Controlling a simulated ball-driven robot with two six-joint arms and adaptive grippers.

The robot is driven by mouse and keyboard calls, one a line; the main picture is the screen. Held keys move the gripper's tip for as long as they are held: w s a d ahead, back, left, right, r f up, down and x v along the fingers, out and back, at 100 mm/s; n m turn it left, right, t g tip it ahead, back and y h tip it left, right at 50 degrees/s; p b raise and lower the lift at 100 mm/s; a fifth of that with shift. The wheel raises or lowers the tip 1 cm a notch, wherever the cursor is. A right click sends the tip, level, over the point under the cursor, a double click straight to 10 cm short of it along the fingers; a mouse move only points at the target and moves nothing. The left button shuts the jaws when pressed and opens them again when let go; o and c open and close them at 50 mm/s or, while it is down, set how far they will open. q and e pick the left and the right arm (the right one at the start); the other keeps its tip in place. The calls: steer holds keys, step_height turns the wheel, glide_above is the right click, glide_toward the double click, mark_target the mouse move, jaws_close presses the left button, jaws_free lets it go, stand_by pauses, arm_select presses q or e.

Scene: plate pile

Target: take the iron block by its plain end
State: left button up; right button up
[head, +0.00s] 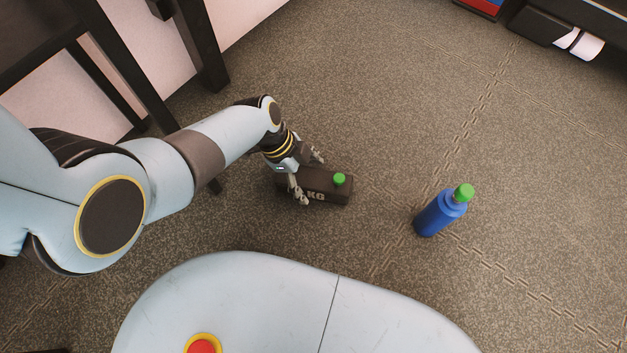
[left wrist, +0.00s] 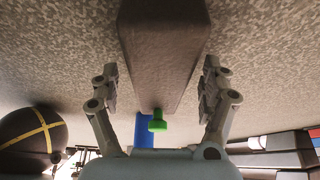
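My left gripper (head: 309,177) is at the block's left end, with one finger on the far side and one on the near side. In the left wrist view the block (left wrist: 162,45) runs between the two spread fingers (left wrist: 160,88), with gaps on both sides. The gripper is open. The left end is partly hidden by my gripper. My right gripper is not in view.
A blue bottle (head: 437,214) with a green cap stands on the floor to the right of the block. A dark frame (head: 205,50) stands at upper left. Dark furniture (head: 545,25) is at upper right. The floor between block and bottle is clear.

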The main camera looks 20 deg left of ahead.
arm_select(q)
jaws_close()
stand_by(0.3)
steer(key=shift+w+r, duration=0.1)
